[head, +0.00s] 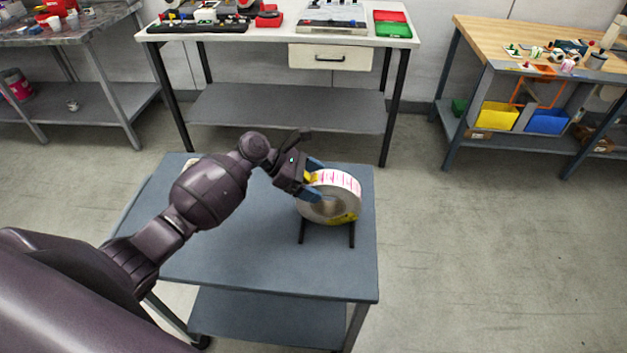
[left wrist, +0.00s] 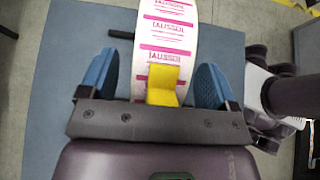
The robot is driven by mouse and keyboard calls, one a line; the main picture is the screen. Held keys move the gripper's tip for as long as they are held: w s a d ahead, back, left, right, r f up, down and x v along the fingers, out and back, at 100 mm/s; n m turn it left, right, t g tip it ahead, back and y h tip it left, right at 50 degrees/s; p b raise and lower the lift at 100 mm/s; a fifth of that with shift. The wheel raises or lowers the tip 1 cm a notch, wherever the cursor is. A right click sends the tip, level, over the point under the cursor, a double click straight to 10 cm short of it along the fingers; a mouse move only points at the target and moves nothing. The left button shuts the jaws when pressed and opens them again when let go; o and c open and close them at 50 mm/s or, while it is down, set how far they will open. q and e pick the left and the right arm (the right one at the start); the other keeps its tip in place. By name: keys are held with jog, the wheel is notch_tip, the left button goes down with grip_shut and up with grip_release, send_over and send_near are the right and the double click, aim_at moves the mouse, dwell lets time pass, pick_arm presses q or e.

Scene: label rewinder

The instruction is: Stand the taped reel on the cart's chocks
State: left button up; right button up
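The taped reel (head: 343,185), a white label roll with pink print, stands upright over the two dark chocks (head: 351,236) on the blue-grey cart (head: 250,262). Its lower edge appears to rest on them. The reel also fills the top middle of the left wrist view (left wrist: 167,35). Yellow shows low on its face, and a yellow piece (left wrist: 163,85) is at its near rim. My left gripper (head: 318,180) is at the reel's upper left, its blue fingers on either side. My right gripper is out of view.
The cart top around the chocks is mostly clear; a small pale thing (head: 191,162) lies partly behind my arm. A white-topped bench (head: 240,40) stands behind, a wooden-topped bench (head: 490,35) at right, and a grey table (head: 100,25) at left. Open floor lies right of the cart.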

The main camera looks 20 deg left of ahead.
pick_arm(q)
jog(key=shift+f, duration=0.15)
jog(key=shift+s+a+r, duration=0.1)
jog(key=shift+a+r, duration=0.1)
jog(key=shift+a, duration=0.1)
jog(key=v, duration=1)
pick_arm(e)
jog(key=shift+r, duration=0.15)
pick_arm(q)
jog(key=shift+s, duration=0.1)
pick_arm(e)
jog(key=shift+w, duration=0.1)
